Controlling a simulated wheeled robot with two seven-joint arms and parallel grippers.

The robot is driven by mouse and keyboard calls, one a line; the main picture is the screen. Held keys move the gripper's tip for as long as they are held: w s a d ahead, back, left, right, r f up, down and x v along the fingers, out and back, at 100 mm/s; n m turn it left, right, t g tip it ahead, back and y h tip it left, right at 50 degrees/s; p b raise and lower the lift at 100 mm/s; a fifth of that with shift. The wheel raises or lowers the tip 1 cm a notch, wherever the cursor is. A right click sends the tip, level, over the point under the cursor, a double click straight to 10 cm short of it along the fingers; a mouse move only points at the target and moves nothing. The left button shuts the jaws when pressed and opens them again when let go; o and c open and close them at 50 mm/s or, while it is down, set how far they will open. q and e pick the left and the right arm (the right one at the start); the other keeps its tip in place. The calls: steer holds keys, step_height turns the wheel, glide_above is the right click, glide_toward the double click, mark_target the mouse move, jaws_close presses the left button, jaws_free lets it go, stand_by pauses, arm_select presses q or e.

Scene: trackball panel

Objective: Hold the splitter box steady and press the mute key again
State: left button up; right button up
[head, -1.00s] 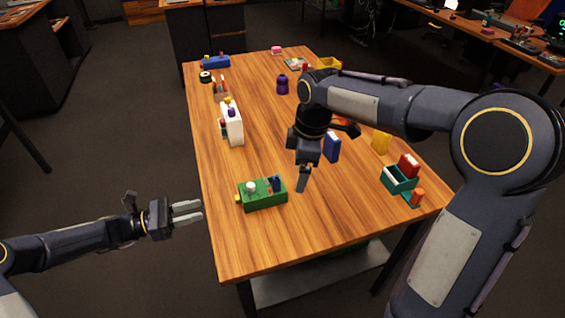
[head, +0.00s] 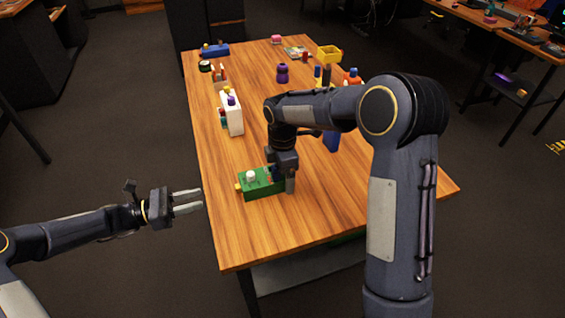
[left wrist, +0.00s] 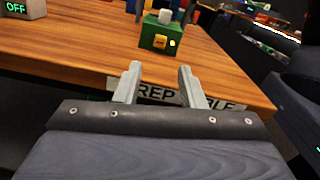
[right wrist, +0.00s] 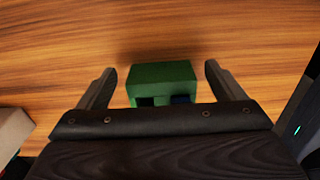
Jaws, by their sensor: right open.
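The green box (head: 262,190), which I take as the splitter box, sits near the table's left edge. It has a white knob (head: 251,176) on top and a yellow key (head: 238,186) on its left end. In the left wrist view that end shows the yellow key (left wrist: 172,43); I cannot read which key is mute. My right gripper (right wrist: 160,70) is open over the box's right end, with a finger on either side; contact is unclear. It partly hides that end in the head view. My left gripper (head: 188,201) is open and empty, off the table, left of the box.
A white box (head: 232,118) stands farther back along the left edge. A blue block (head: 332,141) stands behind my right arm, which hides much of the table's right side. The table front (head: 265,245) is clear.

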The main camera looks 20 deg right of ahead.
steer(key=shift+f, duration=0.2)
arm_select(q)
steer(key=shift+c, duration=0.5)
arm_select(e)
steer(key=c, duration=1.1)
arm_select(q)
jaws_close()
stand_by(0.5)
